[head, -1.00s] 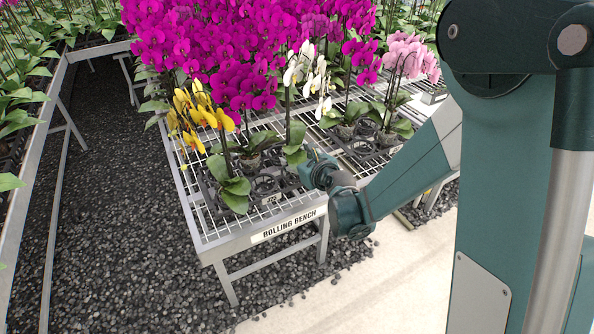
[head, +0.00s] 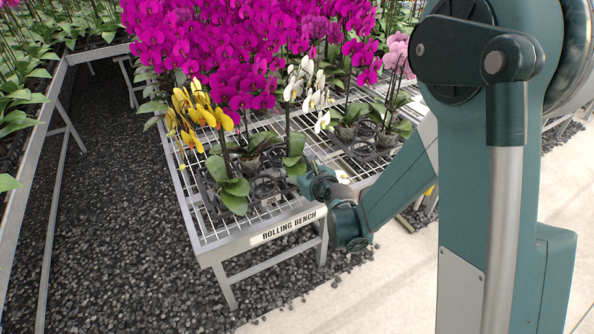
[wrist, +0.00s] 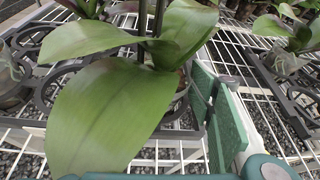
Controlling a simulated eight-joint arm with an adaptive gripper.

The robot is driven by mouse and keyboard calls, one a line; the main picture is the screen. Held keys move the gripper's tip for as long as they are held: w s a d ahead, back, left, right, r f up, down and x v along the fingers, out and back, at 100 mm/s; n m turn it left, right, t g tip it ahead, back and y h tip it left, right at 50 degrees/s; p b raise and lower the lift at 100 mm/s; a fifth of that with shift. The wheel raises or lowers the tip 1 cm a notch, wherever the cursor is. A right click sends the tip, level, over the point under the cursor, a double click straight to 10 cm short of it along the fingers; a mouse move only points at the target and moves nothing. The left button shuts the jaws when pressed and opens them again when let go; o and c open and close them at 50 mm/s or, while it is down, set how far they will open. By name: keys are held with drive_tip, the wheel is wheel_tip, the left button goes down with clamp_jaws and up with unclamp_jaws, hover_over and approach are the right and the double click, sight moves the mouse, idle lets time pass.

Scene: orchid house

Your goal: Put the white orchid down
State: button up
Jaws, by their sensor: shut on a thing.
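The white orchid (head: 312,92) stands roughly upright at the near right of the rolling bench, its white blooms on a dark stem with broad green leaves at the base. My gripper (head: 312,181) is low at its right side, by the leaves. In the wrist view, its large leaves (wrist: 105,115) fill the left and middle. My gripper is shut on the orchid's pot (wrist: 183,92), mostly hidden. I cannot tell whether the pot touches the tray.
A yellow orchid (head: 200,108) stands just left. A black carrier tray with empty rings (head: 264,186) lies on the wire-topped rolling bench (head: 288,228). Magenta orchids (head: 215,55) crowd behind, and a pink orchid (head: 398,55) stands to the right. Another tray (wrist: 285,98) shows at right.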

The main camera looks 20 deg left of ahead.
drive_tip(key=shift+f, duration=0.1)
idle(0.3)
drive_tip(key=o, duration=1.1)
drive_tip(key=shift+s+d+r, duration=0.25)
drive_tip(key=shift+r, duration=0.05)
drive_tip(key=p+v, duration=0.3)
drive_tip(key=v, duration=0.8)
drive_tip(key=shift+s+d, duration=0.1)
drive_tip(key=shift+s, duration=0.05)
drive_tip(key=shift+d+r, duration=0.1)
